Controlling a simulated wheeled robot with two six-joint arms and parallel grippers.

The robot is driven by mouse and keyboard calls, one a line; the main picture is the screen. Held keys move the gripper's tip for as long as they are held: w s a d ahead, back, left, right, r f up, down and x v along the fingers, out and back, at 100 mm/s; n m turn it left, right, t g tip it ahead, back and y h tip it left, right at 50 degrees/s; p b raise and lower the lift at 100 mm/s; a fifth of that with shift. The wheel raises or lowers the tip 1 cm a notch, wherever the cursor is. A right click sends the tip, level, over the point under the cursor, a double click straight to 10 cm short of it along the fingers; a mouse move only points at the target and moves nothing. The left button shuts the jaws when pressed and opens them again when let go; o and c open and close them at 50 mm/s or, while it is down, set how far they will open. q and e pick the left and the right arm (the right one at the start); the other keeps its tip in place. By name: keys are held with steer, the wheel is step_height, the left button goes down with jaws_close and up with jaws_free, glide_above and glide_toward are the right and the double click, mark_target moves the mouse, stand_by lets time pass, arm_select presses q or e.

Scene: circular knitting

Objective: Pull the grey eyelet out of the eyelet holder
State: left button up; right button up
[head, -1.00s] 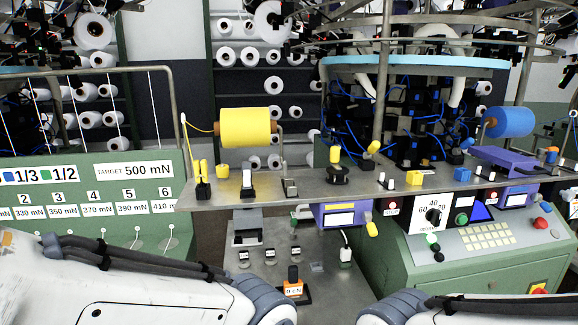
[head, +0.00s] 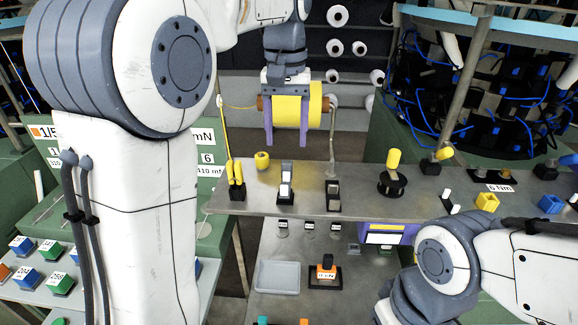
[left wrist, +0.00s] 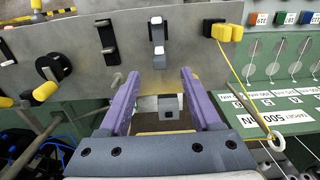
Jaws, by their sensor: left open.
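My left gripper (head: 286,142) is open, with two purple fingers pointing down in front of the yellow yarn cone (head: 288,106). In the left wrist view its fingertips (left wrist: 160,74) are apart with nothing held between them. On the metal shelf a small grey-and-white piece (head: 286,168) stands upright in a black holder (head: 285,199), below the gripper in the head view. It also shows beyond the fingertips in the left wrist view (left wrist: 157,32). A darker stand (head: 333,190) is to its right. I cannot tell for certain which is the eyelet. My right gripper is out of view.
Yellow pegs in a black base (head: 236,180) and a yellow knob (head: 262,161) stand left of the holder. A black dial with a yellow cylinder (head: 392,178) stands to the right. A thin yellow yarn runs at the left. A grey tray (head: 277,276) lies below the shelf.

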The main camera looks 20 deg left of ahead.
mark_target(286, 170)
arm_select(q)
steer(key=f, duration=0.3)
steer(key=shift+d+f, duration=0.1)
steer(key=shift+d, duration=0.15)
steer(key=f, duration=0.1)
steer(key=f+p, duration=0.1)
steer(key=f, duration=0.2)
steer(key=shift+s+a+f+p, duration=0.15)
steer(key=shift+s+f+p, duration=0.1)
steer(key=shift+f+p, duration=0.1)
steer(key=shift+f, duration=0.3)
jaws_close()
